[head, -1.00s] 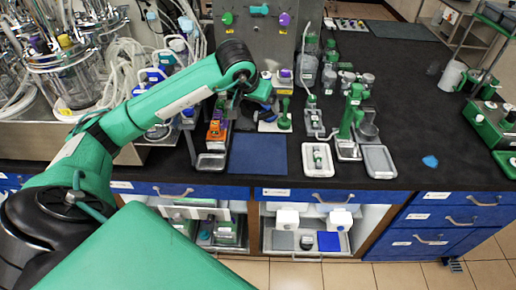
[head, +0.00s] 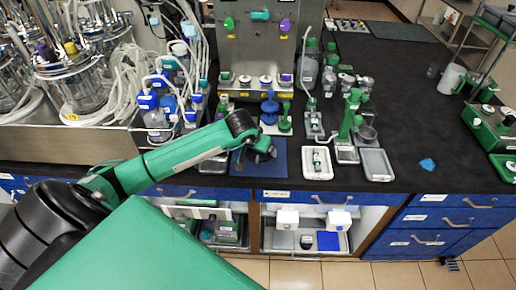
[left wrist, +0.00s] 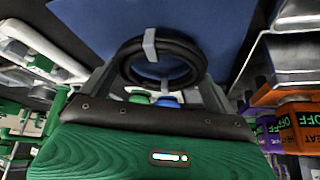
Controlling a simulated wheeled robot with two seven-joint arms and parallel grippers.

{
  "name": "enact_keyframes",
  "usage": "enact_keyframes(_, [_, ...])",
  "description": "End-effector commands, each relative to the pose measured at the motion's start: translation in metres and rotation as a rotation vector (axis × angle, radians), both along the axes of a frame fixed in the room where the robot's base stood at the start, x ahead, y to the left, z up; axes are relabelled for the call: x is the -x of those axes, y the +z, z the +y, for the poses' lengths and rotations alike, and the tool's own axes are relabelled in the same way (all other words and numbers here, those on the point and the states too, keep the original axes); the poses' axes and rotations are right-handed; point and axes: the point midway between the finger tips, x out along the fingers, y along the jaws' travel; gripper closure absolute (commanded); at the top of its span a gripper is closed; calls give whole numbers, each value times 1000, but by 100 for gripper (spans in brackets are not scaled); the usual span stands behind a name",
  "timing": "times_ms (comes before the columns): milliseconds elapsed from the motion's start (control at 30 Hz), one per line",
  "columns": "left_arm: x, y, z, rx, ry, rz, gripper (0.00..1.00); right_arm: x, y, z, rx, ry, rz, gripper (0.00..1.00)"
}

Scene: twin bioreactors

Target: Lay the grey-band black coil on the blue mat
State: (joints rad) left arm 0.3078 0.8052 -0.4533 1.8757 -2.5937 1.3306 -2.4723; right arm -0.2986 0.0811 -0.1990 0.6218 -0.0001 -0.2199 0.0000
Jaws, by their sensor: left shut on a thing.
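The black coil (left wrist: 127,64) with its grey band (left wrist: 150,46) shows in the left wrist view, between the fingers of my left gripper (left wrist: 163,70). That gripper is shut on the coil. The blue mat (left wrist: 205,18) fills the view just beyond the coil. In the head view my left gripper (head: 262,152) is over the blue mat (head: 275,174), and the arm covers part of the mat. The coil cannot be made out there. I cannot tell whether the coil touches the mat. My right gripper is not in view.
A white tray (head: 317,174) and a grey tray (head: 377,165) stand right of the mat. A blue stand (head: 270,108) and a green stand are behind it. Orange and purple blocks labelled OFF (left wrist: 298,125) show in the left wrist view.

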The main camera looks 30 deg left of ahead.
Motion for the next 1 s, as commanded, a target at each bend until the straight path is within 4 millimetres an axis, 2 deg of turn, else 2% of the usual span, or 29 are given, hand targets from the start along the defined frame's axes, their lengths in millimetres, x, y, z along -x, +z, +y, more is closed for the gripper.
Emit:
enact_keyframes(100, [1,-13,0,1,1,2,31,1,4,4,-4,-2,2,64])
enact_keyframes(467, [0,-18,0,-2,-1,-1,31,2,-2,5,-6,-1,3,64])
enact_keyframes(500, [0,-17,0,-1,0,-1,4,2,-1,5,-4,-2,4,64])
enact_keyframes(533, [0,-17,0,-1,-1,-1,0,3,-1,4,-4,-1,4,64])
enact_keyframes(833, [0,-14,0,0,0,0,0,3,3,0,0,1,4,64])
enact_keyframes(1000, [8,2,0,-4,-2,-5,0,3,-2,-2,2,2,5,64])
